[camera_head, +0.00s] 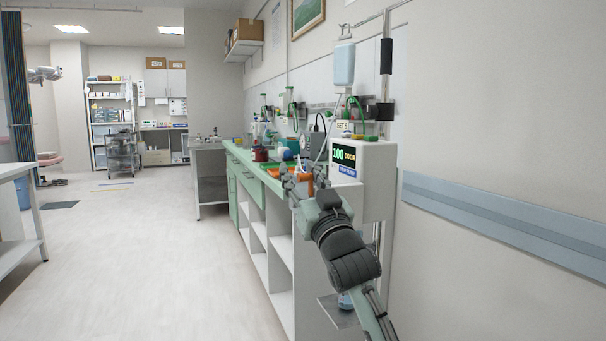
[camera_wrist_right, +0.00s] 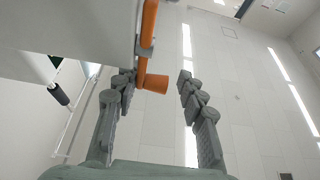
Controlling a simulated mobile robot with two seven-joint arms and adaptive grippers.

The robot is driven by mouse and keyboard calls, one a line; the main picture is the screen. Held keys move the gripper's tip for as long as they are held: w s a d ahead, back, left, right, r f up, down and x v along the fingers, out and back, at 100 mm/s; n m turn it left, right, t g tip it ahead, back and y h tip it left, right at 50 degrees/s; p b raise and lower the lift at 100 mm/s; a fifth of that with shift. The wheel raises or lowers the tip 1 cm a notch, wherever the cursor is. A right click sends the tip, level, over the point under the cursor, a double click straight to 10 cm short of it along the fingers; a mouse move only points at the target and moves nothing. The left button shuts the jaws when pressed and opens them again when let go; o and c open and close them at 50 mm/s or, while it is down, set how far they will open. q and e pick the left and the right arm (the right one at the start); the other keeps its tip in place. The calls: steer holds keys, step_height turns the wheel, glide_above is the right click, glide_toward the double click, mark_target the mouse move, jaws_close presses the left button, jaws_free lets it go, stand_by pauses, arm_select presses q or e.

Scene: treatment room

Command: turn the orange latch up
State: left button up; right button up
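The orange latch shows in the right wrist view (camera_wrist_right: 149,40) as a bar along the edge of a white housing, with a short round end pointing right. In the head view it is a small orange patch (camera_head: 306,186), mostly hidden by my right gripper. The white pump box (camera_head: 362,160) beside it has a lit display reading "100 DOOR". My right gripper (camera_head: 300,184) is at the left side of this box. In the wrist view its fingers (camera_wrist_right: 156,78) are apart, with the latch's end between them, nearer the left finger. I cannot tell whether they touch. My left gripper is not in view.
A green-topped counter (camera_head: 240,154) with open shelves runs back on the left of the box, carrying trays and bottles. A pole (camera_head: 386,70) stands behind the box. A blue wall rail (camera_head: 500,215) is on the right.

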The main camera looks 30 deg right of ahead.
steer(key=shift+d, duration=0.15)
steer(key=shift+s, duration=0.2)
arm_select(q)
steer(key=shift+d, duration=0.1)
arm_select(e)
steer(key=v, duration=1.1)
steer(key=shift+s+f, duration=0.2)
steer(key=shift+s, duration=0.1)
